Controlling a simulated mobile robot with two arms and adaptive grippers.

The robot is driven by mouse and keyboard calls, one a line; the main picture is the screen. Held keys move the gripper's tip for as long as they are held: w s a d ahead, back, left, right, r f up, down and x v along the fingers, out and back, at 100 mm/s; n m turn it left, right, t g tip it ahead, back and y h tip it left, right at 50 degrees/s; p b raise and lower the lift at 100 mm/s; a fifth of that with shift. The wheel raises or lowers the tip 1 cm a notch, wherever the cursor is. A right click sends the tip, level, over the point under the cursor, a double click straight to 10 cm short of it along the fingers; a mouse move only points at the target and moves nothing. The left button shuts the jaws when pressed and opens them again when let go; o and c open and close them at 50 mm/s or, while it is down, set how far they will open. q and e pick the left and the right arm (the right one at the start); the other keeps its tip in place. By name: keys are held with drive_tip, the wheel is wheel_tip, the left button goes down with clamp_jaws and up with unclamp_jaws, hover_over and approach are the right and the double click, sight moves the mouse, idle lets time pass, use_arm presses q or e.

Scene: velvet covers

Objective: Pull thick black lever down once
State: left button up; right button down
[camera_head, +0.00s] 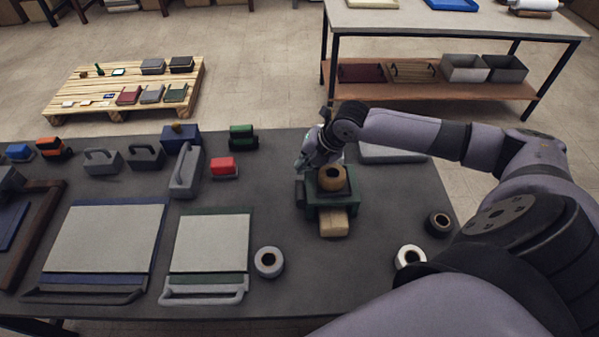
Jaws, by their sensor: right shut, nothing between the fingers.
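A green device (318,204) stands on the dark worktable, with a round tan roll or knob (332,178) on top and a tan block (334,223) at its front. A dark piece (300,194) sticks out at its left side; I cannot tell whether it is the thick black lever. My right gripper (304,163) is shut and empty, just behind and left of the device's top. My right gripper and wrist cover part of the device's back. I cannot tell whether the fingers touch it.
Two framed grey panels (105,238) (210,243) lie at the left. Tape rolls (269,262) (410,257) (438,224) lie at the front and right. Blocks and handled tools, including a grey one (187,172), stand at the back left.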

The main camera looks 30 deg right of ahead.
drive_tip(key=shift+f, duration=0.1)
drive_tip(key=shift+s+a+f, duration=0.1)
drive_tip(key=shift+s+f, duration=0.05)
drive_tip(key=shift+f, duration=0.15)
